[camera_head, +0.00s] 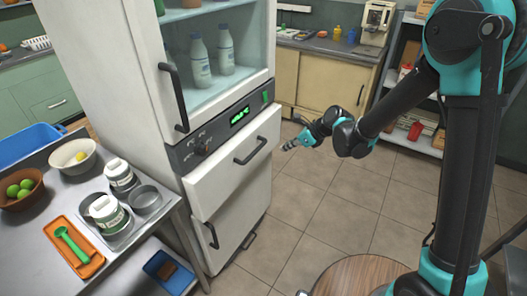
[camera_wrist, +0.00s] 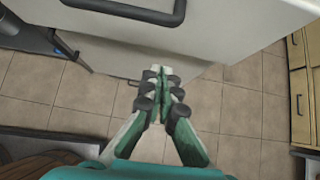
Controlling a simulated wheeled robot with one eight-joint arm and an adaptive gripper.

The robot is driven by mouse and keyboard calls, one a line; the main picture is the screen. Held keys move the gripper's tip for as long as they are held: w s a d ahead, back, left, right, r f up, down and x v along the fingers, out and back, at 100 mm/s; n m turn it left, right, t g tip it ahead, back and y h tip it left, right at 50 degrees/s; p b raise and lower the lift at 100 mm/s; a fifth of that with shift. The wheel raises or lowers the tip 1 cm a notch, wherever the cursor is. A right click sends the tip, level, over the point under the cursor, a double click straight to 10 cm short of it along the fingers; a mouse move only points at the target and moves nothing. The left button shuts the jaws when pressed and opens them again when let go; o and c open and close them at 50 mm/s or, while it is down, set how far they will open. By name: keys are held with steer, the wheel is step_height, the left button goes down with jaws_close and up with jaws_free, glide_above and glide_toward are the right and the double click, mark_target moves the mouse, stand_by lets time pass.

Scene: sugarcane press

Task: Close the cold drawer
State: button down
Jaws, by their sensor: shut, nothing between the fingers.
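The white cold drawer (camera_head: 225,181) sits under the control panel of the white fridge in the head view. Its front appears to stand out past the lower door, so it looks partly open. It has a dark bar handle (camera_head: 251,150). My gripper (camera_head: 287,147) is just right of the drawer front, apart from the handle. In the wrist view, the drawer's white front (camera_wrist: 215,30) and dark handle (camera_wrist: 130,10) show at the top. My gripper (camera_wrist: 165,72) is shut and empty there, its fingertips close to the white front; contact cannot be told.
A lower white door (camera_head: 240,210) with dark handles is below the drawer. A metal table (camera_head: 35,235) with bowls, jars and an orange tray stands at left. Tiled floor (camera_head: 335,195) is clear in front of the fridge. Wooden cabinets (camera_head: 325,80) and a shelf stand behind.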

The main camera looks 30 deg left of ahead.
mark_target(256, 145)
steer(key=x, duration=0.4)
steer(key=a+r+x, duration=0.1)
steer(key=x, duration=0.6)
steer(key=shift+s+a, duration=0.15)
steer(key=shift+a, duration=0.95)
steer(key=shift+w+a, duration=0.1)
steer(key=shift+a, duration=1.15)
steer(key=shift+w+a, duration=0.15)
steer(key=shift+a, duration=1.05)
steer(key=shift+r, duration=0.1)
